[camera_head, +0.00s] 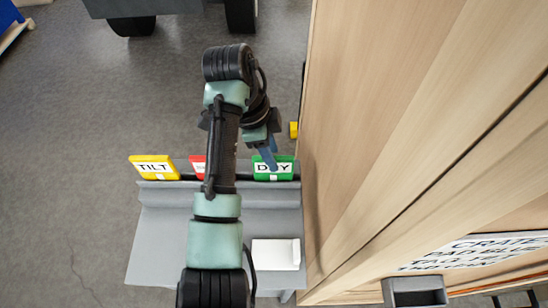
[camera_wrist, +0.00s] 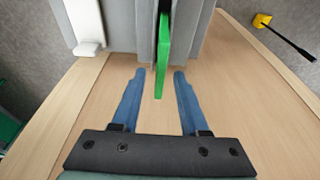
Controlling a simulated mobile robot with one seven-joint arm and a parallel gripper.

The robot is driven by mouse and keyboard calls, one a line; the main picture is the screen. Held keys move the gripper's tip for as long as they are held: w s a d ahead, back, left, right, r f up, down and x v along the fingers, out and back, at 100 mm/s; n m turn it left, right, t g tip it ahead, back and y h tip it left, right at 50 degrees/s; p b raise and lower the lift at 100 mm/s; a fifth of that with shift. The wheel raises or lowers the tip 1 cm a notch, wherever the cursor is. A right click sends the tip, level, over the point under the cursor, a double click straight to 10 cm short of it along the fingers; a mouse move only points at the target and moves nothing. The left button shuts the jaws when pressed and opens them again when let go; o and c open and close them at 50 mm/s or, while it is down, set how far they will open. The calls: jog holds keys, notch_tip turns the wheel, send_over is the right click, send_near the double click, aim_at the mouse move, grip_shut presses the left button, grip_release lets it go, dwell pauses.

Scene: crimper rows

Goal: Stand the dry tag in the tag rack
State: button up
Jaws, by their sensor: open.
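The green dry tag (camera_head: 274,170) stands at the right end of a row of tags along the far edge of a grey stand (camera_head: 160,225). In the wrist view the green tag (camera_wrist: 163,55) shows nearly edge-on, its near end between my fingertips, with a gap on both sides. My gripper (camera_wrist: 160,75) is open and empty. In the head view my gripper (camera_head: 268,158) is at the dry tag, one blue finger crossing its face. I cannot tell for sure which part is the tag rack.
A yellow TILT tag (camera_head: 153,168) and a partly hidden red tag (camera_head: 198,167) stand to the left. A white block (camera_head: 276,254) with a raised edge lies on the grey stand. A tall wooden panel (camera_head: 400,130) rises close on the right. Open floor lies left.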

jog(key=p+v, duration=0.3)
jog(key=v, duration=0.6)
jog(key=shift+r+p, duration=0.2)
jog(key=shift+p, duration=0.15)
jog(key=w+d+r+n+t+h, duration=0.1)
jog(key=w+d+r+n+t, duration=0.1)
jog(key=w+d+r+t, duration=0.3)
jog(key=w+d+r+n+t, duration=0.2)
jog(key=w+d+r+t, duration=0.15)
jog(key=r, duration=0.35)
notch_tip(320, 180, up, 15)
jog(key=d+n+t+h, duration=0.1)
jog(key=n+t, duration=0.3)
jog(key=t, duration=0.3)
jog(key=s+a+r+n+t+y, duration=0.1)
jog(key=s+a+r+n+t, duration=0.1)
jog(key=s+r, duration=0.4)
jog(key=s+a+r+n+t+y, duration=0.2)
jog(key=s+r+n+t, duration=0.2)
jog(key=s+r+t, duration=0.2)
jog(key=s+a+r+n+t+y, duration=0.1)
jog(key=s+r+n+t, duration=0.3)
jog(key=r, duration=0.6)
jog(key=s+a, duration=0.1)
jog(key=s, duration=0.1)
jog(key=shift+s+a, duration=0.25)
jog(key=shift+s, duration=0.05)
jog(key=shift+r, duration=0.1)
